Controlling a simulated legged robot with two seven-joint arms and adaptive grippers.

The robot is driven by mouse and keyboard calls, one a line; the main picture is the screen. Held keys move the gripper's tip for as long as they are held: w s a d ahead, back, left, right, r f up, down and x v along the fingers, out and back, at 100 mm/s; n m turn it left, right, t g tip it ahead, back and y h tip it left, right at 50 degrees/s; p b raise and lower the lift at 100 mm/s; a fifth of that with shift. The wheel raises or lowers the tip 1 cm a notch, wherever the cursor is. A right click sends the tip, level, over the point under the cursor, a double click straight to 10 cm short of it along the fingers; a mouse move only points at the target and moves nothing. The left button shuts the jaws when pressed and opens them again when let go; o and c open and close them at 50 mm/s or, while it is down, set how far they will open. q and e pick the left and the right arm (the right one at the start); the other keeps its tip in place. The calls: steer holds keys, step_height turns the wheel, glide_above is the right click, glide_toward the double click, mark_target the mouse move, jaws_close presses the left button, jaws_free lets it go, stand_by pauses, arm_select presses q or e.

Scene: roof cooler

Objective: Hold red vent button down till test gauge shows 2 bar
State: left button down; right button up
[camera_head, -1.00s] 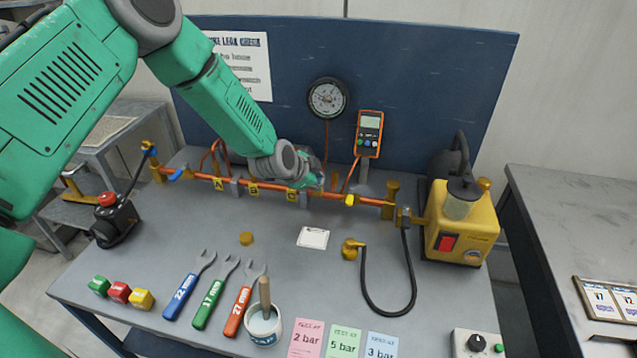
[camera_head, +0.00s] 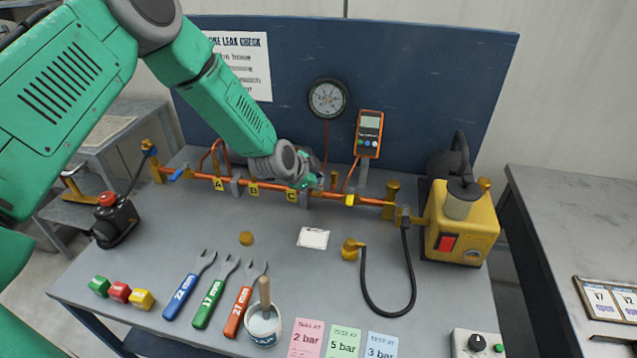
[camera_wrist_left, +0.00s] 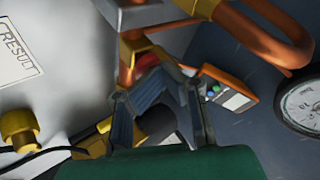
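The round test gauge (camera_head: 327,98) is on the blue back panel; its reading is too small to make out. Part of it shows in the left wrist view (camera_wrist_left: 304,106). My left gripper (camera_head: 314,181) is at the copper pipe (camera_head: 270,191), just right of label C. In the left wrist view, a small red part (camera_wrist_left: 147,62), likely the vent button, shows just beyond the fingers (camera_wrist_left: 162,84). The fingers partly cover it, and contact is unclear. How far the fingers are apart is also unclear. My right gripper is out of view.
An orange meter (camera_head: 369,134) stands close right of my left gripper. A yellow pump (camera_head: 461,222) with a black hose (camera_head: 365,291) is further right. Wrenches (camera_head: 209,304), a pot (camera_head: 264,329) and coloured cards (camera_head: 343,341) lie in front.

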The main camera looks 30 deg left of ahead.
arm_select(q)
steer(key=shift+r, duration=0.1)
steer(key=shift+a+r+p, duration=0.1)
steer(key=shift+r+p, duration=0.7)
steer(key=shift+r, duration=0.15)
steer(key=shift+r, duration=0.3)
step_height(320, 180, up, 4)
steer(key=p, duration=0.3)
steer(key=shift+r+p, duration=0.25)
steer(key=shift+p, duration=0.1)
stand_by(2.5)
